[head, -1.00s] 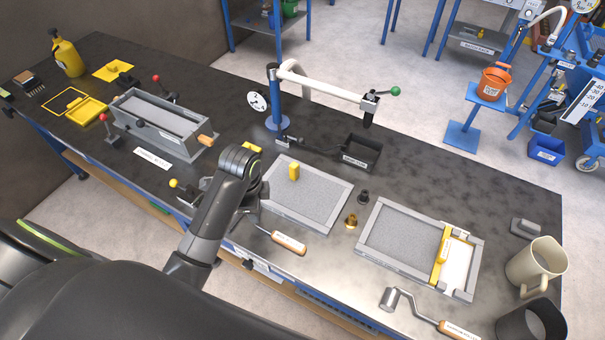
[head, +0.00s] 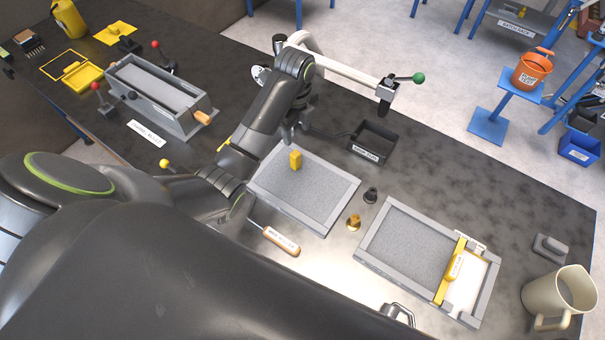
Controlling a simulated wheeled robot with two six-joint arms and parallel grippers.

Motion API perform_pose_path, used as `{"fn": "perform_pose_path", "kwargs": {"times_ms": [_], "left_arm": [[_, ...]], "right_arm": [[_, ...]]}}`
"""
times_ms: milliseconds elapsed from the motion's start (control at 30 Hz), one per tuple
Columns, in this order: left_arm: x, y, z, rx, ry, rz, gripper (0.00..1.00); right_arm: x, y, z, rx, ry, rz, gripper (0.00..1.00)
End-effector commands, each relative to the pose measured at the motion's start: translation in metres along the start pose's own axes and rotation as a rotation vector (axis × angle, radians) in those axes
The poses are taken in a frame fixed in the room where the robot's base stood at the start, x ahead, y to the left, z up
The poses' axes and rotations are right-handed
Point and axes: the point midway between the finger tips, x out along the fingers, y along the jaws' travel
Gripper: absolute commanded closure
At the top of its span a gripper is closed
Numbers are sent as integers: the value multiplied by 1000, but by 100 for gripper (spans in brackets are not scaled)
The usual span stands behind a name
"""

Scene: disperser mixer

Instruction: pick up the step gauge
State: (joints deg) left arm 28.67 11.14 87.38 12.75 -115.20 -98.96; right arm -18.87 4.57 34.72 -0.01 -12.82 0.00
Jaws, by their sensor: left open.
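A small upright yellow block (head: 296,160), which I take to be the step gauge, stands on the grey speckled surface of the left framed tray (head: 335,214). No label on it can be read, so its identity is not certain. My left gripper (head: 288,136) points down just above and slightly left of the block, near the tray's far edge. It is open and seems apart from the block. Its fingers are small and partly hidden by my arm. My right gripper is not in view.
A white-armed stand with a green knob (head: 419,78) and a black bin (head: 374,142) are behind the tray. A brass piece (head: 353,223) and a dark piece (head: 371,195) stand to its right. A wooden-handled tool (head: 282,241) lies in front. A second tray (head: 398,206) is further right.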

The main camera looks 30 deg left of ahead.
Motion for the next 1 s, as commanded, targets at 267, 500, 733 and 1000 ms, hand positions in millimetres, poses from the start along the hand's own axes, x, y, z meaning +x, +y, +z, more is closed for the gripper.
{"fn": "perform_pose_path", "kwargs": {"times_ms": [267, 500, 733, 1000], "left_arm": [[51, 1, -1, -2, 3, 5, 49], [78, 0, 0, -1, 1, 0, 49], [93, 2, -2, -2, 2, 4, 49], [125, 3, -2, -1, 1, 1, 49]], "right_arm": [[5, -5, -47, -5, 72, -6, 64], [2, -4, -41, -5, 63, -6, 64], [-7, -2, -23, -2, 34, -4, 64], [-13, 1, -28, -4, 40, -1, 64]]}}
